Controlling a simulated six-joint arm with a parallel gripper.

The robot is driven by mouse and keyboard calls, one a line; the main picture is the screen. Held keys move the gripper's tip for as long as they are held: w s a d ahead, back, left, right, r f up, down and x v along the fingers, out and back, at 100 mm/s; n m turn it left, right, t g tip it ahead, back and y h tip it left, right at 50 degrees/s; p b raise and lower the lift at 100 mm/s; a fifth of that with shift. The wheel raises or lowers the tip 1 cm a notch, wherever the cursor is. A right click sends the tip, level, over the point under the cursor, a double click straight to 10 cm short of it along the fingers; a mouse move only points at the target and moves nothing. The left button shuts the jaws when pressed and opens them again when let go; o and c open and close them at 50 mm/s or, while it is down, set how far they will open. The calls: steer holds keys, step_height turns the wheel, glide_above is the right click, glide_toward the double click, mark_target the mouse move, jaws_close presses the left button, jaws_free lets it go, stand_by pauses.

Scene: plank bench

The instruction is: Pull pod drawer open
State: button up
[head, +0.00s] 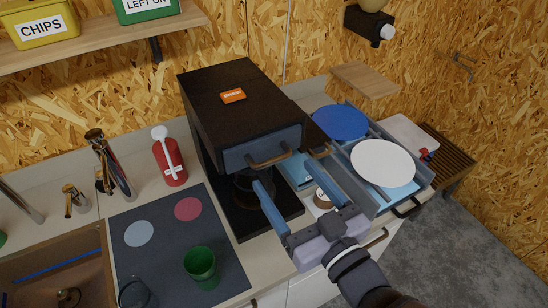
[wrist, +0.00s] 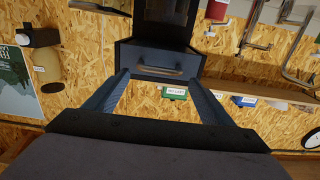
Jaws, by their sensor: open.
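A black coffee machine (head: 228,105) stands on the counter. Its blue-grey drawer front (head: 240,158) has a bronze bar handle (head: 268,160). The drawer front (wrist: 140,52) and handle (wrist: 160,71) also show in the wrist view, with the handle between and beyond my fingertips. My gripper (head: 286,170) is open and empty in front of the drawer, with one finger toward each end of the handle. It also shows in the wrist view (wrist: 157,78). I cannot tell whether the fingers touch the handle or whether the drawer front stands slightly out.
A blue-grey open tray or drawer (head: 432,178) holding a blue plate (head: 341,122) and a white plate (head: 383,163) is right of my gripper. A red bottle (head: 170,164), a dark mat (head: 155,265) and a green cup (head: 201,265) are to the left.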

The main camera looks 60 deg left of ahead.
mark_target(275, 163)
steer(key=shift+a+p, duration=1.15)
steer(key=shift+a, duration=2.2)
steer(key=c, duration=1.5)
steer(key=d+b, duration=0.4)
steer(key=d, duration=0.4)
steer(key=shift+d+b, duration=0.3)
steer(key=shift+b, duration=0.1)
steer(key=shift+w, duration=0.1)
steer(key=o, duration=1.5)
steer(key=shift+r, duration=0.1)
